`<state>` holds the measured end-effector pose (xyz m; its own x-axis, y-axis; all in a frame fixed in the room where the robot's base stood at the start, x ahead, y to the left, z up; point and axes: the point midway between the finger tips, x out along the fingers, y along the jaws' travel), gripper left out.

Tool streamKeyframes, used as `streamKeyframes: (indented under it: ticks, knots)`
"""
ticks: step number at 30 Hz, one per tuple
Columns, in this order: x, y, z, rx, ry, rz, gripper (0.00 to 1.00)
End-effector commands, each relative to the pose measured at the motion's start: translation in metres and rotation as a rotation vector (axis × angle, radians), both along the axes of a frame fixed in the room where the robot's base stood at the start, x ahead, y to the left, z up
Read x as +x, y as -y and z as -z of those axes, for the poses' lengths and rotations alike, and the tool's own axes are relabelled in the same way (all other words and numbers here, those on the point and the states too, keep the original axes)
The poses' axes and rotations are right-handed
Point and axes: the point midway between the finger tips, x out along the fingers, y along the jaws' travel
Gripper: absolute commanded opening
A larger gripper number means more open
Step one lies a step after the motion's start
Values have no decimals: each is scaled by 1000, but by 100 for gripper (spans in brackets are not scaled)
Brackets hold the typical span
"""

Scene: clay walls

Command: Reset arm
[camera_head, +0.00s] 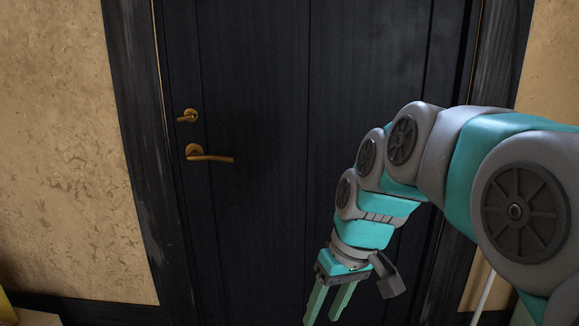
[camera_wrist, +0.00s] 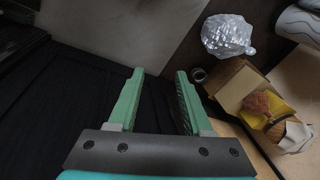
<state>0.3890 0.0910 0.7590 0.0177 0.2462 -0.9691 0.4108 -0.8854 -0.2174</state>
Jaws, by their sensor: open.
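My arm reaches in from the right in the head view, bent downward, with my gripper (camera_head: 328,303) at its lower end pointing down. The gripper is in front of the dark door (camera_head: 265,200). In the wrist view my gripper (camera_wrist: 159,85) has its two green fingers apart with nothing between them. It is open and empty.
The door has a brass lever handle (camera_head: 208,155) and a smaller brass lock turn (camera_head: 187,116) on its left side. Clay walls (camera_head: 60,150) flank it. The wrist view shows an open cardboard box (camera_wrist: 232,88) and a crumpled silvery bag (camera_wrist: 227,36) at the right.

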Motion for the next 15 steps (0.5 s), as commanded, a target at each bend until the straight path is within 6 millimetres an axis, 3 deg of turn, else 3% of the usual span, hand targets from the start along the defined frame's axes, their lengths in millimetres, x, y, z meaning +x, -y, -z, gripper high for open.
streamKeyframes:
  ticks: [1, 9, 15]
  knots:
    - [-22, 10, 12, -26, -27, 40, 50]
    - [-130, 63, 78, -184, -160, 269, 50]
    - [-181, 86, 108, -255, -213, 374, 50]
